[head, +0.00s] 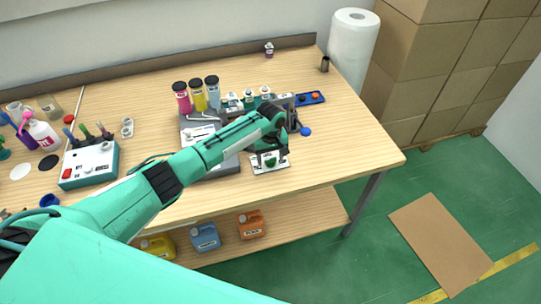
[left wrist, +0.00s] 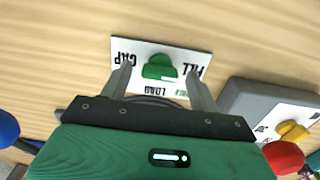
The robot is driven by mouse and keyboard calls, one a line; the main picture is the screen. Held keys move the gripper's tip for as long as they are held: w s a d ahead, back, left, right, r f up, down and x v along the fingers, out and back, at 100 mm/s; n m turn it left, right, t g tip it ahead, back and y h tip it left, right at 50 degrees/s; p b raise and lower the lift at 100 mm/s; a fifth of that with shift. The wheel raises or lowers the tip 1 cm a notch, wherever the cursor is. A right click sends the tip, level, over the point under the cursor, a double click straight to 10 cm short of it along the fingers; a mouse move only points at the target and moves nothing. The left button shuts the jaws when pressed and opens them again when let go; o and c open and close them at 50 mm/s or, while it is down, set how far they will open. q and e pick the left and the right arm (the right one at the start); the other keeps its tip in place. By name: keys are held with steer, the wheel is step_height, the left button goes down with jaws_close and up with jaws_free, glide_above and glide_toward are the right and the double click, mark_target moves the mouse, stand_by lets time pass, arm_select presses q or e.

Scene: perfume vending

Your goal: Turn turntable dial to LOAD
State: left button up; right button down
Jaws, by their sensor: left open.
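The turntable dial is a green knob (left wrist: 159,67) on a white plate (left wrist: 186,54) lettered CAP, FILL and LOAD, which appears upside down in the left wrist view. In the head view the green knob (head: 271,162) and its white plate (head: 284,165) are near the table's front edge. My left gripper (left wrist: 160,70) is open above the plate, with one finger on each side of the knob. I cannot tell whether the fingers touch it. Which word the knob points to is not clear. My right gripper is not in view.
A grey device with a yellow knob (left wrist: 292,130) and a red knob (left wrist: 284,157) is close to the gripper. Pink, yellow and blue-grey bottles (head: 198,96) stand behind my left arm. A white control box (head: 90,164) is at left. The table's right front is clear.

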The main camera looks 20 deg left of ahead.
arm_select(q)
steer(key=shift+c, duration=0.4)
steer(key=c, duration=0.9)
steer(key=shift+m, duration=0.3)
steer(key=shift+m+p, duration=0.65)
steer(key=shift+m, duration=0.25)
steer(key=m+p, duration=0.1)
steer(key=m, duration=0.2)
steer(key=shift+m, duration=0.3)
steer(key=m+p, duration=0.1)
steer(key=m, duration=1)
steer(key=shift+m, duration=0.4)
